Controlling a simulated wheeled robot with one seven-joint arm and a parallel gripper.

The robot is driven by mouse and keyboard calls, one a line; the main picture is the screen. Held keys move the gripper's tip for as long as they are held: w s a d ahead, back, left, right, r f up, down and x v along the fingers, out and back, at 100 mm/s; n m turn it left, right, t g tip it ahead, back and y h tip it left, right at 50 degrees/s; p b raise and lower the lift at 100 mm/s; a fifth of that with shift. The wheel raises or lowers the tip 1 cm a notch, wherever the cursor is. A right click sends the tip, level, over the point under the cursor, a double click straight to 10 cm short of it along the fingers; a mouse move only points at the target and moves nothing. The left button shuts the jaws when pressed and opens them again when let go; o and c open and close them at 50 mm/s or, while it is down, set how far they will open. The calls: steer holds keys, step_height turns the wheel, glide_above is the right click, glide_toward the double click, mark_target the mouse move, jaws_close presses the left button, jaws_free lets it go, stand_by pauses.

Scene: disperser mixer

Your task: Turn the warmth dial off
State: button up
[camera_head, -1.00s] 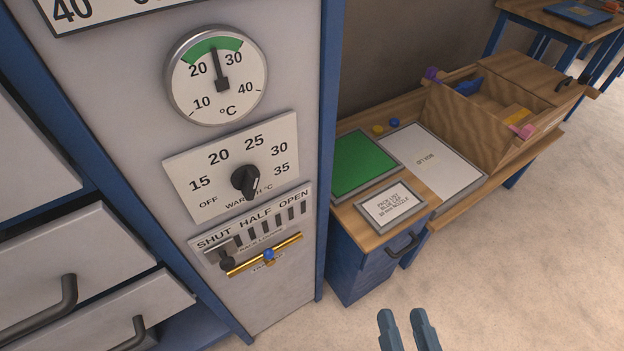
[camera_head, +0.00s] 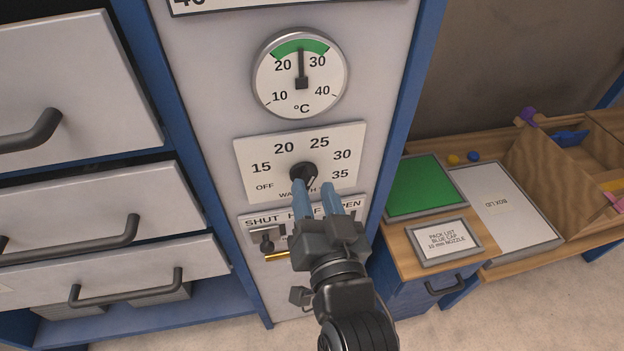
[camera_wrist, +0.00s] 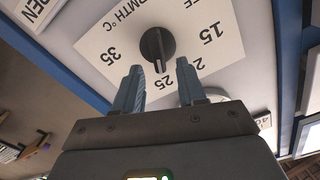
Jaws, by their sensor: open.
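The warmth dial is a black knob (camera_head: 303,172) on a white plate (camera_head: 347,135) marked OFF, 15, 20, 25, 30 and 35. In the wrist view the knob (camera_wrist: 157,46) has a raised bar lying roughly along the line between the WARMTH label and the 25. Contact is not visible.
A round thermometer (camera_head: 301,75) above the plate reads about 25. Below is a SHUT, HALF, OPEN slider panel (camera_head: 262,222) with a brass bar, partly hidden by my gripper. Drawers with handles (camera_head: 125,295) stand left. A wooden bench with a green mat (camera_head: 425,185) is right.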

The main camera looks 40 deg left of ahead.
mark_target(305, 179)
steer(key=shift+x, duration=1.25)
steer(key=shift+c, duration=0.4)
jaws_close()
